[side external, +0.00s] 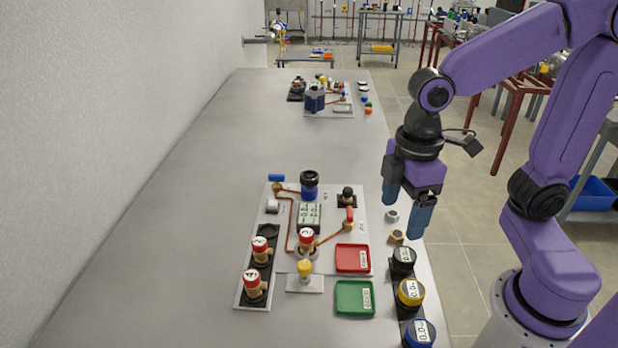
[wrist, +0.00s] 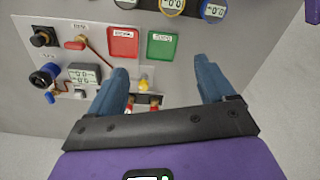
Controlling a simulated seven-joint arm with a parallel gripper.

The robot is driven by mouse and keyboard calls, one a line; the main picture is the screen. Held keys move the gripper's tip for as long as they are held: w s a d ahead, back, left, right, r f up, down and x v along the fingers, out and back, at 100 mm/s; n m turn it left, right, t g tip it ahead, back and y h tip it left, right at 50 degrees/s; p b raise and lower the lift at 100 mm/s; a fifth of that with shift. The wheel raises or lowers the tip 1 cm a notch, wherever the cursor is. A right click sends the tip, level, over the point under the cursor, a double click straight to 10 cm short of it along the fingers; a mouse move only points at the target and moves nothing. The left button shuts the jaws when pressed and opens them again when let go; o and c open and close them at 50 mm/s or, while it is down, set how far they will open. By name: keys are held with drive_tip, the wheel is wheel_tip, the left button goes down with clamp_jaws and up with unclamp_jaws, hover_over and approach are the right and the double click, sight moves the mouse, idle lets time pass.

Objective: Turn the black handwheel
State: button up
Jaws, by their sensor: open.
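A black wheel tops a dark blue cylinder (side external: 309,187) at the back of the grey panel. A smaller black knob (side external: 347,194) sits on a brass body over a black square, to its right. I cannot tell for certain which is the handwheel. The wrist view shows the blue cylinder with its black top (wrist: 45,76) at the left and the small knob (wrist: 43,38) at the upper left. My gripper (side external: 403,220) has blue fingers, spread apart and empty, above the table's right edge, right of the panel and clear of both. The fingers also show in the wrist view (wrist: 162,68).
A red tray (side external: 353,258) and a green tray (side external: 355,298) lie at the panel's front right. Red-topped valves (side external: 254,286) stand at its left. Several round gauges (side external: 411,292) line the right edge.

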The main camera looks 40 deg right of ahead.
drive_tip(key=w+a+r, duration=0.2)
drive_tip(key=w, duration=0.9)
hover_over(310, 175)
drive_tip(key=shift+n, duration=0.3)
wheel_tip(310, 175, down, 17)
drive_tip(key=shift+w, duration=0.1)
drive_tip(key=c, duration=1.1)
